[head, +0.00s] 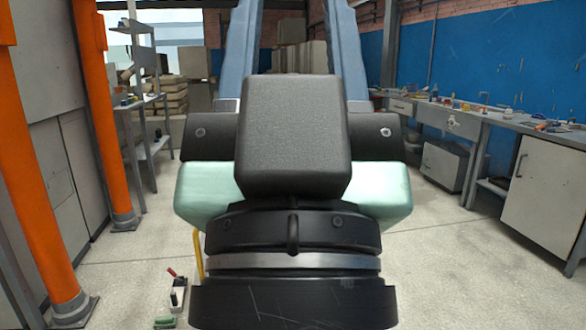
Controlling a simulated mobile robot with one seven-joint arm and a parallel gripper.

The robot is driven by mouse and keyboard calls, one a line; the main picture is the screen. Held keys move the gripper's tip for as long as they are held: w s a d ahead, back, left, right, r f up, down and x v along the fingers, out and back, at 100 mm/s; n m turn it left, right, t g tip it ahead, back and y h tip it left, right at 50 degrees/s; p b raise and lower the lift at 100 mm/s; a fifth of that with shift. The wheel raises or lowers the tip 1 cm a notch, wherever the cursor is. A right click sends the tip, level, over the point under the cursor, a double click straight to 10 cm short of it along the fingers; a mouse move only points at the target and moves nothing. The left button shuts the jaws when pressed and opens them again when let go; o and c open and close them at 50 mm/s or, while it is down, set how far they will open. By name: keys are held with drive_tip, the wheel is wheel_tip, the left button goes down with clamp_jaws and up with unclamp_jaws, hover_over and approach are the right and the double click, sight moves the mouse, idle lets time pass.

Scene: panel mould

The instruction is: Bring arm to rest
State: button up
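My arm (293,135) fills the middle of the head view. Its black and pale green lower joint stands in front of the camera, and two blue link sides run up out of the top of the picture. My gripper is not in view, so its opening and anything in it cannot be seen. The arm hides much of the floor and room straight ahead.
Orange posts (95,110) and grey cabinets (65,170) stand at left, with a shelf (150,150) behind. A cluttered workbench (470,125) lines the right wall. A small tool-like object (178,292) lies on the floor at lower left. The floor (455,265) at right is clear.

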wheel_tip(320, 180, up, 28)
drive_tip(key=p, duration=2.6)
drive_tip(key=shift+r, duration=0.1)
